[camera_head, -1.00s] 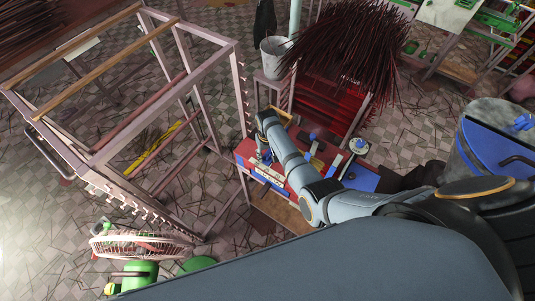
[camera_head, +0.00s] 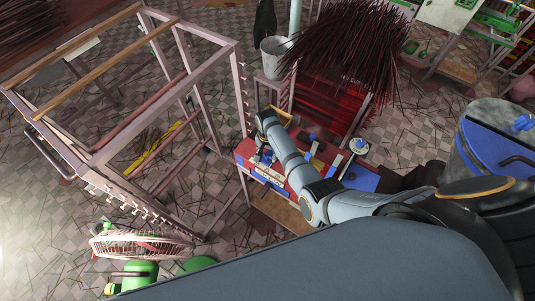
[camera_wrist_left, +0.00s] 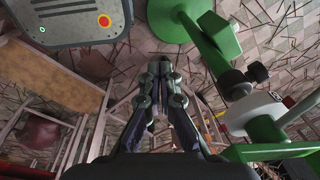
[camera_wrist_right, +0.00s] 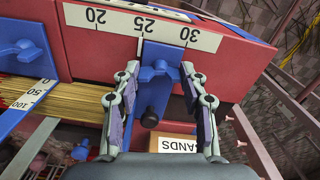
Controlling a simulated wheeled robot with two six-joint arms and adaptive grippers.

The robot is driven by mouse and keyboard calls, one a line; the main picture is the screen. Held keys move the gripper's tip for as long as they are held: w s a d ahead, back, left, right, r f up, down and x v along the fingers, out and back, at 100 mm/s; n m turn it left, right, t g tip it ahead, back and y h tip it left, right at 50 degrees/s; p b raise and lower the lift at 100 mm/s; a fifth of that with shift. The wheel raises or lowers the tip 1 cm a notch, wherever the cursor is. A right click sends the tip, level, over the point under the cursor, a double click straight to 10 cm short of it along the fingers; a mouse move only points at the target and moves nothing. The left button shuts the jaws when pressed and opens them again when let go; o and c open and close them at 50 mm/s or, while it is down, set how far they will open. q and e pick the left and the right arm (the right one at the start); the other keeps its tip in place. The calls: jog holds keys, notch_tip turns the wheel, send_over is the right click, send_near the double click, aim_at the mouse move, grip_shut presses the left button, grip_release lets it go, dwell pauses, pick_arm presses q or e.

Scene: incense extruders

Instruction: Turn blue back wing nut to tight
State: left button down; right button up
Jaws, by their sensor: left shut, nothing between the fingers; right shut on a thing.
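A blue wing nut (camera_wrist_right: 158,72) sits on a blue block on the red extruder's face, below a white scale strip marked 20, 25 and 30. My right gripper (camera_wrist_right: 160,78) is shut on this wing nut, one fingertip at each side of its wings. In the head view, my right gripper (camera_head: 263,158) is at the left part of the red extruder bench, and the nut is not clearly seen there. My left gripper (camera_wrist_left: 161,72) is shut and empty, away from the extruder, with a green stand (camera_wrist_left: 174,22) beyond it.
Another blue wing nut (camera_wrist_right: 25,48) is on a blue part at the left of the right wrist view, above thin yellow sticks (camera_wrist_right: 75,100). A cardboard box (camera_wrist_right: 178,143) lies below. A pink metal frame (camera_head: 225,48) stands left of the bench. Dark sticks (camera_head: 345,45) bunch behind it.

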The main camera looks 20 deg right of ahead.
aim_at(267, 155)
jog(key=shift+w+r, duration=0.1)
dwell(0.3)
jog(key=o, duration=1.1)
jog(key=shift+o, duration=0.2)
notch_tip(267, 155, up, 12)
